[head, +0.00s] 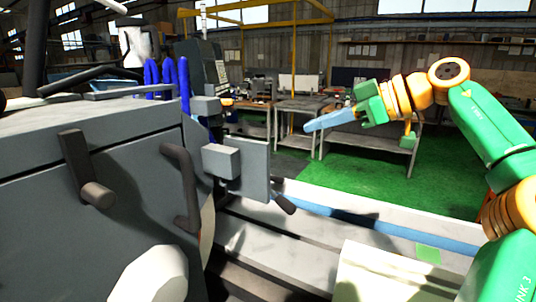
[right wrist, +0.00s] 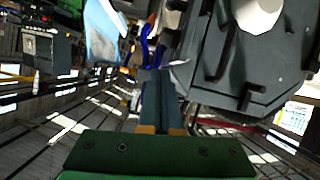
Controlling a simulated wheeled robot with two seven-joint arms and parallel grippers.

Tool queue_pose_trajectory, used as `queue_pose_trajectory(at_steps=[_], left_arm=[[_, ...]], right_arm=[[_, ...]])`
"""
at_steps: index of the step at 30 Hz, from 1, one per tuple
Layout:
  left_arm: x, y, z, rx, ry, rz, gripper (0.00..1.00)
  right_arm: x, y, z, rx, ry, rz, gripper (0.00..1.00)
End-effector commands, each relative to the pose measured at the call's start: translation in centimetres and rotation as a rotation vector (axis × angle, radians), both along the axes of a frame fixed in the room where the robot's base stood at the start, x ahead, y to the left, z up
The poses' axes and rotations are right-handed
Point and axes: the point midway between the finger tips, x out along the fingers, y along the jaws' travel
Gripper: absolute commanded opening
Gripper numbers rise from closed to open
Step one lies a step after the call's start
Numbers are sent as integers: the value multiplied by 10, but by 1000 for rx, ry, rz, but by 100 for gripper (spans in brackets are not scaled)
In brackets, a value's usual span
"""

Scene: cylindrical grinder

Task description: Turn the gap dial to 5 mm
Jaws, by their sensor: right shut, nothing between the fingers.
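The grey grinder (head: 105,215) fills the left of the head view, with dark bar handles on its front. I cannot pick out the gap dial or read a setting on it in either view. My right gripper (head: 310,126) is shut and empty, with its blue-grey fingers pointing left, apart from the grinder in the head view. In the right wrist view the shut fingers (right wrist: 160,76) stand together in the middle, and a large dark grey part (right wrist: 250,60) stands to their right. My left gripper is not in view.
A grey box and plate (head: 240,168) stick out from the grinder's right side. Blue coiled hoses (head: 166,78) rise behind its top. A pale machine bed (head: 330,222) runs along the lower middle. Grey work tables (head: 370,150) stand beyond on a green floor.

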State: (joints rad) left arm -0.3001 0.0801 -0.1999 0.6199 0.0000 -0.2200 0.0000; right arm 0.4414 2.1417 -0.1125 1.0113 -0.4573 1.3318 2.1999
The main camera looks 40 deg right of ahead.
Motion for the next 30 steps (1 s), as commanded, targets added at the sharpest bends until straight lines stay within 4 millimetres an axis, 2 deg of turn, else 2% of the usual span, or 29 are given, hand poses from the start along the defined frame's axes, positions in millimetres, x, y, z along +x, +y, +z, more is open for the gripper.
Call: queue_pose_trajectory(at_steps=[2, 5, 8, 14, 20, 21, 24, 30], left_arm=[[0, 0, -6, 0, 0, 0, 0], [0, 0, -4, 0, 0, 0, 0], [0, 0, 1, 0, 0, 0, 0], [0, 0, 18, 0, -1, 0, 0], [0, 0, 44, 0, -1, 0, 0], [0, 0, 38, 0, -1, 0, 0], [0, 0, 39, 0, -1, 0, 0], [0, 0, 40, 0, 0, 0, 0]], right_arm=[[-1, 2, 5, 134, -38, -41, 0], [2, 4, 9, 201, -47, -61, 0], [14, 8, 7, 204, -43, -62, 0], [53, 20, -4, 202, -41, -61, 0], [92, 31, -16, 203, -40, -61, 0], [94, 31, -29, 203, -43, -61, 0], [100, 33, -43, 203, -45, -62, 0], [106, 34, -57, 200, -45, -63, 0]])
